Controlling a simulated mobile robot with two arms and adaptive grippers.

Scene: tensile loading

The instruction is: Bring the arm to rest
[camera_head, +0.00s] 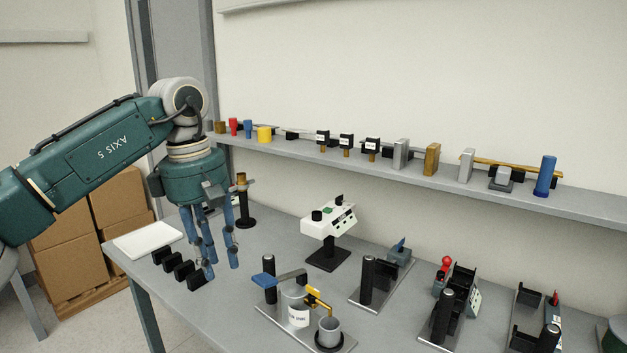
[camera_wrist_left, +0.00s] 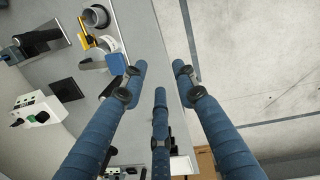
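My left arm comes in from the left in the head view. Its gripper (camera_head: 212,262) has blue fingers that hang down above the left end of the grey table (camera_head: 240,300), near several small black blocks (camera_head: 180,268). The fingers are spread apart with nothing between them. In the left wrist view the same gripper (camera_wrist_left: 158,80) shows its fingers apart and empty, over the table's edge and the floor. My right gripper is in neither view.
A white box-shaped device (camera_head: 328,222) stands on the table. A fixture with a grey cup (camera_head: 329,332) and a blue lever is at the front. Several fixtures stand to the right. A shelf (camera_head: 400,178) with small parts runs behind. Cardboard boxes (camera_head: 65,265) stand at left.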

